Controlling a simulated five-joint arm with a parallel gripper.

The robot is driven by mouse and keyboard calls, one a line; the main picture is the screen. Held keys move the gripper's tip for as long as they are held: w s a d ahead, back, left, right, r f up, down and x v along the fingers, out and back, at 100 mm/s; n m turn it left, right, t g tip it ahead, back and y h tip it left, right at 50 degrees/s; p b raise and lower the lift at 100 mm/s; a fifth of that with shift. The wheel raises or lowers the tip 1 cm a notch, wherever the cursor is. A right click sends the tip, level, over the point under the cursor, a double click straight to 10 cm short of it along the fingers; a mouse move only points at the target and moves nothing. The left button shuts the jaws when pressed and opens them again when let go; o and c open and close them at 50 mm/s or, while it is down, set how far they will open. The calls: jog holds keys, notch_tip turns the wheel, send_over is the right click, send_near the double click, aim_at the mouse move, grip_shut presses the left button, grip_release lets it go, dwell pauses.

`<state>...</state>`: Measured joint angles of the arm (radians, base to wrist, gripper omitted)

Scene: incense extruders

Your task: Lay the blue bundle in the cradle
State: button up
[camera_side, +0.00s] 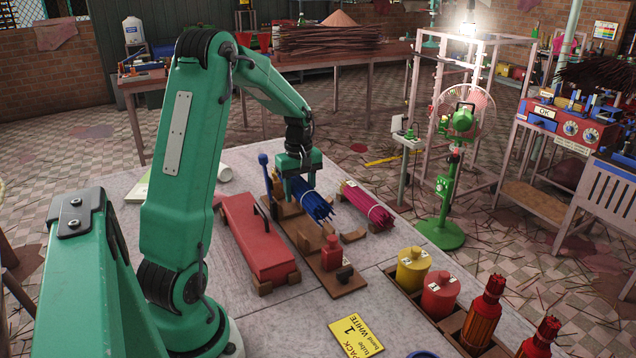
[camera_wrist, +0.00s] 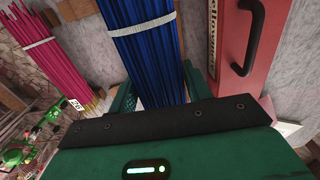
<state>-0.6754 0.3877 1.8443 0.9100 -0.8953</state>
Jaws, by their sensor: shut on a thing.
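The blue bundle (camera_side: 314,204) is a bunch of thin blue sticks with a pale band. My gripper (camera_side: 297,178) is shut on it from above, and in the wrist view the bundle (camera_wrist: 146,45) runs up between the fingers. The brown wooden cradle (camera_side: 304,236) is below the bundle on the table, between a red case and a magenta bundle. The bundle and gripper hide part of the cradle. I cannot tell whether the bundle touches it. A bit of brown wood (camera_wrist: 181,18) shows beside the bundle in the wrist view.
The red case (camera_side: 257,238) with a black handle lies close on the left. The magenta bundle (camera_side: 366,204) lies close on the right. A small red bottle (camera_side: 331,253), a blue-knobbed lever (camera_side: 264,160) and a yellow card (camera_side: 355,335) are near. Yellow (camera_side: 412,268) and red (camera_side: 439,295) jars stand front right.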

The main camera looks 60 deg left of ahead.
jog(key=shift+f, duration=0.2)
jog(key=shift+f, duration=4)
jog(key=o, duration=0.9)
jog(key=shift+o, duration=0.2)
jog(key=shift+r, duration=0.15)
jog(key=shift+r, duration=3.85)
